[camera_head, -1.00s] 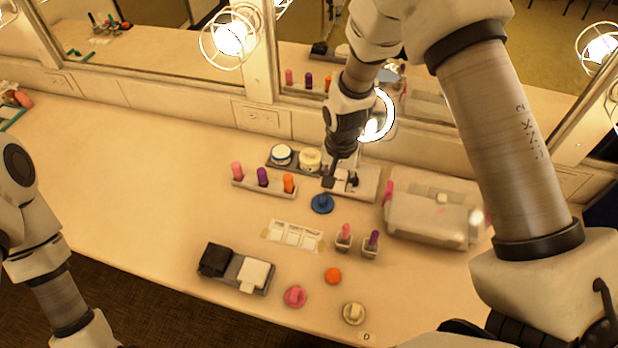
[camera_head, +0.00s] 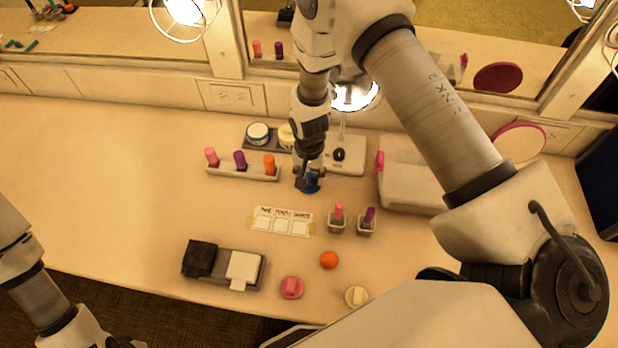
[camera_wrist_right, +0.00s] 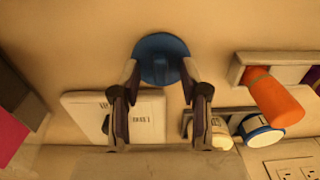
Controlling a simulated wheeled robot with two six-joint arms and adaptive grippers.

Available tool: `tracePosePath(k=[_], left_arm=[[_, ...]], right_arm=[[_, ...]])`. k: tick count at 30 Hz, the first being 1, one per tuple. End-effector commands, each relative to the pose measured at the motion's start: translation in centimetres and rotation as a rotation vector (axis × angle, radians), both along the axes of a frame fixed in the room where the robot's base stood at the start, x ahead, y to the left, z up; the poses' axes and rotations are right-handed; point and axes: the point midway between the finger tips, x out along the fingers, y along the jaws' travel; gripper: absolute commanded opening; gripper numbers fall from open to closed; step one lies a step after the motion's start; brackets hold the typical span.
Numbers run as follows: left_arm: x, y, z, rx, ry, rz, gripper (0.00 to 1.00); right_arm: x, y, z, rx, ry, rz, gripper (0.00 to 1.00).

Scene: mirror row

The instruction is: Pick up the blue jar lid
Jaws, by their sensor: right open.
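The blue jar lid (camera_head: 311,184) lies on the counter in the head view, partly hidden by my right gripper (camera_head: 306,180).
A lipstick rack (camera_head: 242,172) and a tray with jars (camera_head: 258,134) stand close to the left of my right gripper. A clear case (camera_head: 408,180) is at the right. A pink lid (camera_head: 291,288), an orange ball (camera_head: 329,260) and a cream lid (camera_head: 356,296) lie nearer the front.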

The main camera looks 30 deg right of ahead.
Motion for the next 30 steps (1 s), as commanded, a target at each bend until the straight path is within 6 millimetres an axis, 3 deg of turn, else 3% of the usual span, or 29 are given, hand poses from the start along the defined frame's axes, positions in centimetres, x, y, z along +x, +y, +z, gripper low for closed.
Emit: tracePosePath(k=[6, 9, 10, 23, 30], left_arm=[[0.0, 0.0, -0.1, 0.0, 0.0, 0.0, 0.4], [0.0, 0.0, -0.1, 0.0, 0.0, 0.0, 0.4], [0.0, 0.0, -0.1, 0.0, 0.0, 0.0, 0.4], [0.0, 0.0, 0.0, 0.0, 0.0, 0.0, 0.4], [0.0, 0.0, 1.2, 0.0, 0.0, 0.0, 0.4]], right_arm=[[0.1, 0.0, -0.2, 0.0, -0.001, 0.0, 0.41], [0.1, 0.0, -0.2, 0.0, -0.001, 0.0, 0.06], [0.0, 0.0, -0.2, 0.0, -0.001, 0.0, 0.0], [0.1, 0.0, 0.0, 0.0, -0.001, 0.0, 0.0], [0.0, 0.0, 1.4, 0.0, -0.001, 0.002, 0.0]])
